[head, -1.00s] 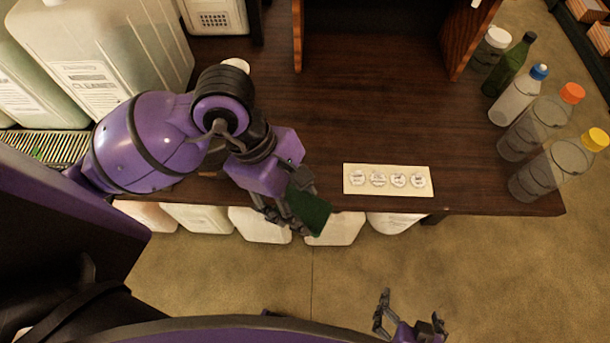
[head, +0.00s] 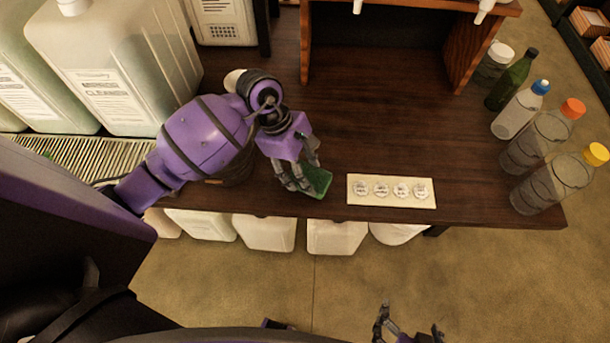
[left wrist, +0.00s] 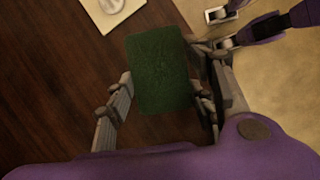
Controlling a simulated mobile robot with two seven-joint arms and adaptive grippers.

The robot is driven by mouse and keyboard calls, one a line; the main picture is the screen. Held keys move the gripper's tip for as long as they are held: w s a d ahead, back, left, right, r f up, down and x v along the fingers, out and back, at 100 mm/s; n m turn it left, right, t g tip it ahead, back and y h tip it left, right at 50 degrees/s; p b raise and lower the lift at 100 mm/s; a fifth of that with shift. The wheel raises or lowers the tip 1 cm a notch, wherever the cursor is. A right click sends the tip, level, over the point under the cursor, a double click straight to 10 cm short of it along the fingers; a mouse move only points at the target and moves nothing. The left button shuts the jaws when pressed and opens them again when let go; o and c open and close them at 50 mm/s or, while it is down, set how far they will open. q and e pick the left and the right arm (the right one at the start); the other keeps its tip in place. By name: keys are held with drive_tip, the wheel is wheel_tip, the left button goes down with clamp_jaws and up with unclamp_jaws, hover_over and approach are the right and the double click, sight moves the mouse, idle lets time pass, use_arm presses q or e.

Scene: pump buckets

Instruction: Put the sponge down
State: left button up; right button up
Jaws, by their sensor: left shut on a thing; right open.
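The green sponge (head: 316,181) is in the fingers of my left gripper (head: 303,178), near the front edge of the dark wooden table (head: 380,110) in the head view. The left gripper is shut on it. In the left wrist view the sponge (left wrist: 160,72) sits between the two fingers (left wrist: 160,95), with wood on its left and the floor to the right. I cannot tell whether the sponge touches the tabletop. My right gripper (head: 408,325) is open and empty, low over the floor in the head view.
A pale board with several round buttons (head: 391,190) lies right of the sponge. Several bottles (head: 545,130) stand along the table's right side. Large cleaner jugs (head: 110,70) stand at the left, and white containers sit below the front edge. The table's middle is clear.

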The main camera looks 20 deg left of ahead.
use_arm(q)
drive_tip(key=shift+f, duration=1.6)
drive_tip(key=o, duration=0.7)
drive_tip(key=shift+r, duration=0.25)
drive_tip(key=v, duration=1.1)
drive_tip(key=shift+a+r, duration=0.15)
drive_tip(key=shift+r, duration=0.25)
